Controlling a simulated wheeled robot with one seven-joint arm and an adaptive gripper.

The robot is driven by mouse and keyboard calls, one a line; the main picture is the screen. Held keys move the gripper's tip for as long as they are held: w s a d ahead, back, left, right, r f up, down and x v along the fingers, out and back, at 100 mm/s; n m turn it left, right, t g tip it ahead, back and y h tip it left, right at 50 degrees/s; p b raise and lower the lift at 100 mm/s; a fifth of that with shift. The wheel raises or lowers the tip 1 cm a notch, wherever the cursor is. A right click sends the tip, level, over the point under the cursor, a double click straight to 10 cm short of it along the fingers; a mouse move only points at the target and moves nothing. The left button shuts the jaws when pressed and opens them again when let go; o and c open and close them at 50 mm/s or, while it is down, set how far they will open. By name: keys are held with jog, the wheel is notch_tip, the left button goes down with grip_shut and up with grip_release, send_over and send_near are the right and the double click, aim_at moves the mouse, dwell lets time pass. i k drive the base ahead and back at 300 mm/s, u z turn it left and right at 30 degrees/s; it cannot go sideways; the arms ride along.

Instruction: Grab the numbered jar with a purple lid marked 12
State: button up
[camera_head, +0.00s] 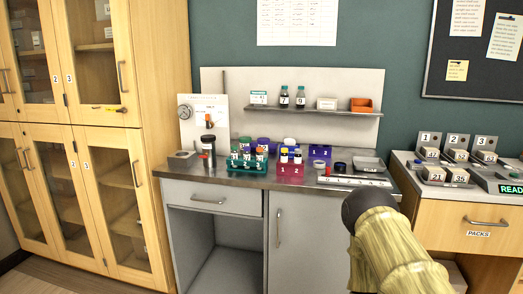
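Purple lids (263,141) show at the back of the grey counter, behind a green rack (249,165). The jars under these lids are mostly hidden by the racks and vials in front. No number 12 can be read on any of them at this size. My arm reaches in from the lower right, in front of the counter's right end. No gripper fingers show.
A pink rack (290,171) and a purple rack (320,153) stand on the counter (225,176). A dark canister (208,150) stands at left. A shelf (310,109) with bottles and an orange bin (362,105) is above. A packs cabinet (470,215) stands at right.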

aim_at(264, 142)
jog(key=u, duration=0.6)
jog(key=i, duration=1.3)
jog(key=z, duration=0.05)
